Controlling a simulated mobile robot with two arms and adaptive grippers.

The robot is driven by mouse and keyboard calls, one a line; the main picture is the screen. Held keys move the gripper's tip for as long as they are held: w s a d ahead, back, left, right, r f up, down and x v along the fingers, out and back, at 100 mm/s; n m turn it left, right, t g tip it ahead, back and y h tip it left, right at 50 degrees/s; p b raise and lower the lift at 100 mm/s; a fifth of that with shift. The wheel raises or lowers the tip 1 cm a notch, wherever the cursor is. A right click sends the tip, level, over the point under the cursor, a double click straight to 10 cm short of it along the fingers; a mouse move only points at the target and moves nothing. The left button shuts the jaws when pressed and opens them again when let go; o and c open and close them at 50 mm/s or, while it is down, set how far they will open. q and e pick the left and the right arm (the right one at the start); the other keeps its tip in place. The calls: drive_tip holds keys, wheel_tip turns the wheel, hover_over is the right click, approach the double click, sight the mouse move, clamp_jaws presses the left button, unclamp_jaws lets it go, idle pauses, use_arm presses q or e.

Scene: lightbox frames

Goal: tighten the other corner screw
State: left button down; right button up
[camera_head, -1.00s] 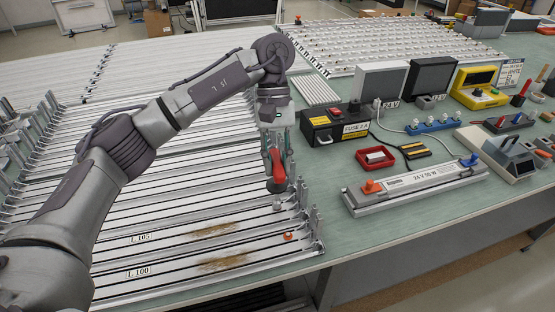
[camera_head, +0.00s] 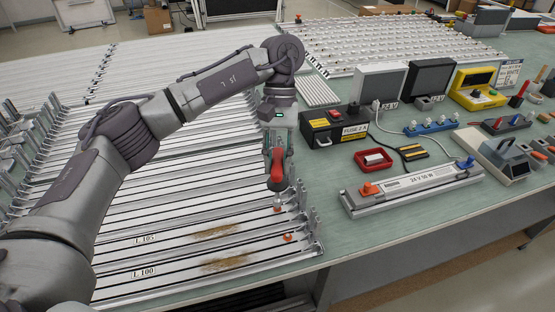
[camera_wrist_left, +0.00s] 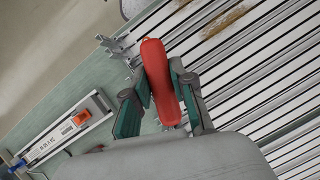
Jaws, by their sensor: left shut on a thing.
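My left gripper (camera_head: 278,150) points down over the near right end of the slatted frames and is shut on a red-handled screwdriver (camera_head: 277,170). The red handle also shows upright between the fingers in the left wrist view (camera_wrist_left: 160,85). The screwdriver's shaft reaches down to a small orange spot, seemingly a corner screw (camera_head: 278,208); whether the tip touches it is too small to tell. Another orange screw (camera_head: 287,238) sits at the nearer frame's right corner, apart from the tool. The tip is hidden in the wrist view. My right gripper is in neither view.
A lamp unit (camera_head: 415,186) with orange and blue knobs lies to the right. A red tray (camera_head: 360,162) and a black fuse box (camera_head: 315,138) stand behind it. Upright metal brackets (camera_head: 312,225) line the frames' right end. Green table is bare between frames and lamp unit.

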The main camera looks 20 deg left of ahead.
use_arm(q)
drive_tip(key=n+h+b, duration=0.1)
drive_tip(key=n, duration=0.1)
drive_tip(key=n+h, duration=0.1)
drive_tip(key=n, duration=0.2)
drive_tip(key=shift+f+t+b, duration=0.15)
drive_tip(key=shift+t+b, duration=0.25)
drive_tip(key=n+t+h+b, duration=0.1)
drive_tip(key=n, duration=0.2)
drive_tip(key=shift+n, duration=0.3)
drive_tip(key=shift+w+n+t+b, duration=0.1)
drive_tip(key=shift+n+t+b, duration=0.4)
drive_tip(key=shift+n, duration=0.4)
drive_tip(key=n+b, duration=0.1)
drive_tip(key=n, duration=0.1)
drive_tip(key=n+t+b, duration=0.1)
drive_tip(key=n, duration=0.1)
drive_tip(key=shift+t+h, duration=0.3)
drive_tip(key=shift+h, duration=0.1)
drive_tip(key=shift+n+t+b, duration=0.4)
drive_tip(key=shift+n+b, duration=0.1)
drive_tip(key=shift+n, duration=0.6)
drive_tip(key=shift+r+n, duration=0.2)
drive_tip(key=shift+n, duration=0.1)
drive_tip(key=shift+f+b, duration=0.9)
drive_tip(key=shift+f, duration=0.1)
